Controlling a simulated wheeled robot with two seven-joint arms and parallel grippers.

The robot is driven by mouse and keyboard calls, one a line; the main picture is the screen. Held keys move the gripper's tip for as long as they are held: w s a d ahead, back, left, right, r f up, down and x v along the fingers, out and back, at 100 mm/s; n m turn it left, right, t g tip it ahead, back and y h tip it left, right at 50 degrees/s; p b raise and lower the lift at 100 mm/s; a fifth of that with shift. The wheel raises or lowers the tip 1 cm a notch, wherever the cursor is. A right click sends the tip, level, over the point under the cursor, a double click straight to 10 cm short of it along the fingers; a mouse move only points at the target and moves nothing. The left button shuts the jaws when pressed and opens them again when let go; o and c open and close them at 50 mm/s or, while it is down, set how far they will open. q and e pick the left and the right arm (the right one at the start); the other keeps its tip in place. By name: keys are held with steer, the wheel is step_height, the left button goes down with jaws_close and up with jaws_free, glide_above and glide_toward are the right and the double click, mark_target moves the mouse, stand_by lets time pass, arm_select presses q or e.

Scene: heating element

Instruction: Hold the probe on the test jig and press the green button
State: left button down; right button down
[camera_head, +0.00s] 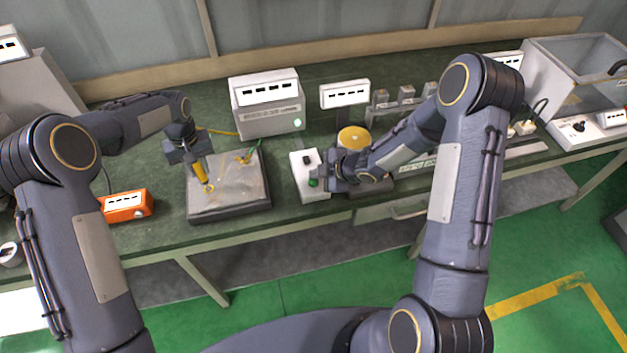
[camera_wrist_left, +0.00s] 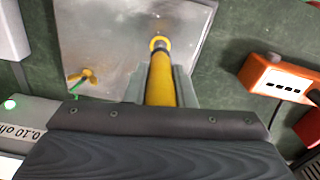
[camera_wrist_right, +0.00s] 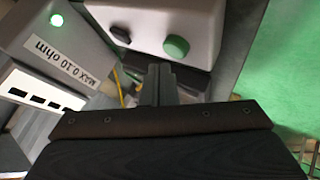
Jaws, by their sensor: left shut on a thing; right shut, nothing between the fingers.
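My left gripper (camera_head: 198,160) is shut on the yellow probe (camera_head: 201,173), which points down at the metal plate of the test jig (camera_head: 232,198). In the left wrist view the probe (camera_wrist_left: 162,78) ends over the jig plate (camera_wrist_left: 110,38); its tip appears at the plate, but contact is hard to confirm. My right gripper (camera_head: 322,178) is shut and empty beside the white button box (camera_head: 304,164). In the right wrist view the green button (camera_wrist_right: 176,47) lies just past my closed fingertips (camera_wrist_right: 157,68); they look apart from it.
A grey tester (camera_head: 268,120) with a lit green lamp stands behind the jig. A yellow clip (camera_wrist_left: 88,75) with a green wire sits on the plate. A black knob (camera_wrist_right: 120,34) shares the button box. An orange box (camera_head: 126,205) is left of the jig.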

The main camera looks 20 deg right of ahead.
mark_target(317, 182)
arm_select(q)
steer(key=shift+f, duration=0.15)
arm_select(e)
steer(key=shift+f, duration=0.2)
steer(key=shift+f, duration=0.25)
steer(key=shift+f, duration=0.5)
stand_by(0.5)
steer(key=shift+r, duration=0.9)
steer(key=shift+r, duration=2.55)
